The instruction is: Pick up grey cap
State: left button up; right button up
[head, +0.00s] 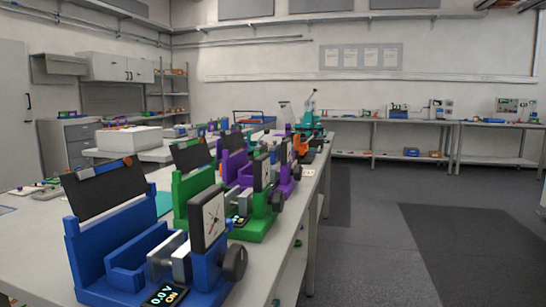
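I cannot clearly pick out a separate grey cap in the head view. The blue cycler device (115,245) stands nearest on the bench. It holds grey metallic parts (178,255) beside its dial gauge (208,222); I cannot tell whether one of them is the cap. Neither of my grippers shows in this view.
The long bench (318,180) runs away from me, with an orange device (302,147) and a teal one (309,120) farther along. Open floor (370,235) lies to the right. Another bench (420,124) with small equipment stands along the back wall.

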aim_at(262, 146)
jog(key=l, duration=0.3)
jog(key=k, duration=0.55)
jog(key=k+z, duration=0.1)
jog(key=z, duration=1.1)
jog(key=i+j, duration=0.1)
jog(key=i, duration=0.35)
jog(key=i+j, duration=0.1)
jog(key=i, duration=0.35)
jog(key=i+j+z, duration=0.1)
jog(key=i, duration=0.4)
